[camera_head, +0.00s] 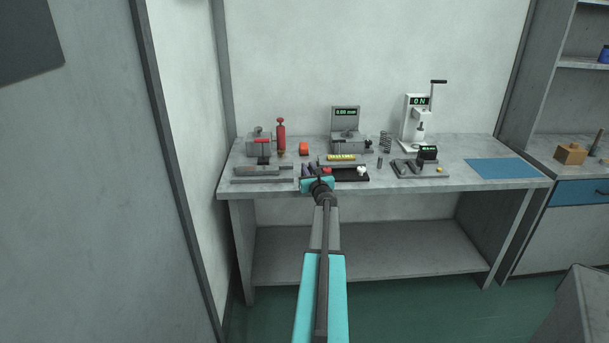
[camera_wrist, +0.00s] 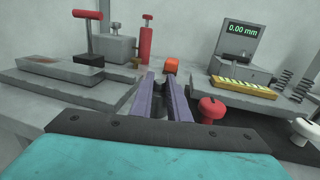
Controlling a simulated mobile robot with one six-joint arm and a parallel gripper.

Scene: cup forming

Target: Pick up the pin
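My gripper (camera_head: 310,170) is over the front of the bench, and its two purple fingers (camera_wrist: 159,82) point away from the wrist camera with a gap between them. A small dark grey round piece (camera_wrist: 158,105), perhaps the pin, shows low in that gap. I cannot tell whether the fingers touch it. In the head view my gripper hides that spot. Another small grey upright cylinder (camera_head: 379,163) stands farther right on the bench; I cannot tell which of the two is the pin.
A black tray (camera_head: 346,178) with a red knob (camera_wrist: 212,108) and a white knob (camera_head: 361,170) lies right of my gripper. A grey fixture (camera_head: 257,170) is left. An orange block (camera_wrist: 171,66), red cylinder (camera_head: 281,137) and gauge (camera_head: 346,116) stand behind. A blue mat (camera_head: 502,168) lies clear at right.

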